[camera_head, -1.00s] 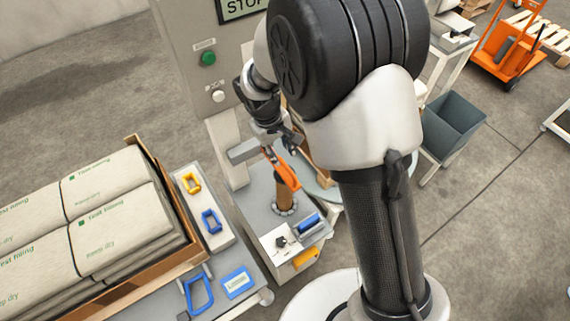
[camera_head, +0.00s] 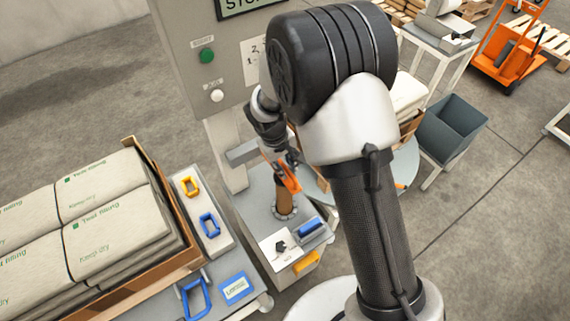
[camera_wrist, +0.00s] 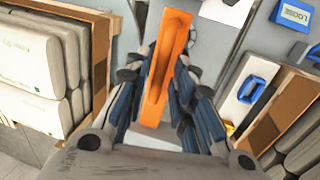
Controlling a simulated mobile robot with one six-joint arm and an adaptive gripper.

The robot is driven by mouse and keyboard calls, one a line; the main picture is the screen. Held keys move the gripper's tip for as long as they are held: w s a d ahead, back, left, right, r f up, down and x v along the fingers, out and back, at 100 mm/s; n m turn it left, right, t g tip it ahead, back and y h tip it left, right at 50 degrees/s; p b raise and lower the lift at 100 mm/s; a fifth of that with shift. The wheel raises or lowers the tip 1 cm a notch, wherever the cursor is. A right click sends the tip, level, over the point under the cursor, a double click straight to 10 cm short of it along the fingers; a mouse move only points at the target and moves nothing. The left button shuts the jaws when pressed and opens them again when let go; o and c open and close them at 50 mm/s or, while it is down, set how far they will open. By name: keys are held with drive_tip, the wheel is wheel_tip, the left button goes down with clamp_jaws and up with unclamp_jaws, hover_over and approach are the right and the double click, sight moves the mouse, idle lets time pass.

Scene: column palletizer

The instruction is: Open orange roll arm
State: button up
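The orange roll arm (camera_head: 289,179) is a slim orange bar above a brown post (camera_head: 285,200) on the grey machine base. In the wrist view the orange roll arm (camera_wrist: 165,72) runs up the middle, between the two fingers. My gripper (camera_wrist: 167,70) has its blue-padded fingers close against both sides of the bar, and they appear shut on it. In the head view my gripper (camera_head: 280,160) is at the bar's upper end, partly hidden by my arm.
A grey panel has a green button (camera_head: 207,55) and a white button (camera_head: 217,96). A carton of filled bags (camera_head: 162,276) stands at left, beside blue and yellow handles. A blue roll (camera_head: 310,228) sits on the base. A grey bin (camera_head: 450,130) stands at right.

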sight(280, 163)
clamp_jaws()
idle(0.4)
drive_tip(key=shift+w+a+r+p, duration=0.1)
drive_tip(key=shift+w+r+p, duration=0.1)
drive_tip(key=shift+r+p, duration=0.5)
drive_tip(key=r+g+p, duration=0.1)
drive_tip(key=p, duration=0.1)
drive_tip(key=w+h+p, duration=0.1)
drive_tip(key=p, duration=0.1)
drive_tip(key=shift+w+a+r+g, duration=0.1)
drive_tip(key=shift+a+r+g, duration=0.3)
drive_tip(key=shift+w+a+r+g+h+p, duration=0.2)
drive_tip(key=shift+w+r+g+h+p, duration=0.1)
drive_tip(key=shift+r+h+p, duration=0.15)
drive_tip(key=shift+f, duration=0.1)
drive_tip(key=shift+o, duration=1.4)
unclamp_jaws()
